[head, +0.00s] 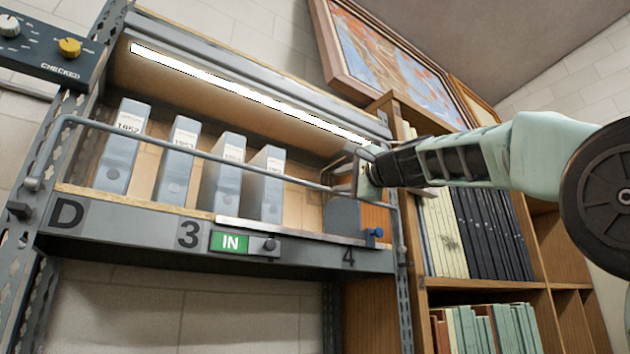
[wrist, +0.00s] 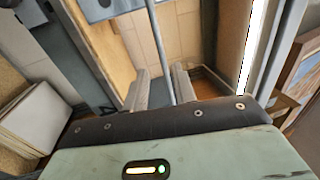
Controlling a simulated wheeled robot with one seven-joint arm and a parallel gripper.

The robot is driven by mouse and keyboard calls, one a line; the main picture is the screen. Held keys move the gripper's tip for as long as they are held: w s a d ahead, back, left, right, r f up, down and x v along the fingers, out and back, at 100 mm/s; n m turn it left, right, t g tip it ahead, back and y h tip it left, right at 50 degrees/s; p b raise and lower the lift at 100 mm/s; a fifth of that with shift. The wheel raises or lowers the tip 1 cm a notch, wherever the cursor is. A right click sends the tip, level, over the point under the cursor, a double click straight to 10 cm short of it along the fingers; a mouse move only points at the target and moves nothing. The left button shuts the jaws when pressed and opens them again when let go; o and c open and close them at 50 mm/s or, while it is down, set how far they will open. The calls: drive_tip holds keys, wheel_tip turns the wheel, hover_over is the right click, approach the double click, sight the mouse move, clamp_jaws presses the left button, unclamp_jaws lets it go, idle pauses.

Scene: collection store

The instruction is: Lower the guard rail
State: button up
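The guard rail (head: 215,158) is a thin grey rod across the front of the shelf, at about mid-height of the grey binders. Its left end bends down to a pivot on the left post. My gripper (head: 342,178) is at the rail's right part, in front of the shelf's right end. In the wrist view the rail (wrist: 158,45) runs between the two fingers of my gripper (wrist: 161,85). The fingers stand apart with gaps visible, so it looks open around the rail. Contact with the rail cannot be made out.
Several grey binders (head: 173,160) stand on the shelf behind the rail. A lit strip (head: 240,90) runs above. A wooden bookcase (head: 480,283) stands close at right.

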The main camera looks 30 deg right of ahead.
sight(316, 186)
drive_tip(key=shift+w+a+r+p, duration=0.1)
drive_tip(key=shift+w+r+p, duration=0.25)
drive_tip(key=shift+w+p, duration=1)
drive_tip(key=shift+w+a+r+p, duration=0.1)
drive_tip(key=shift+w+r+p, duration=0.3)
drive_tip(key=shift+w, duration=2)
drive_tip(key=shift+w+r+p, duration=0.3)
drive_tip(key=shift+w+p, duration=0.55)
drive_tip(key=shift+w, duration=1)
clamp_jaws()
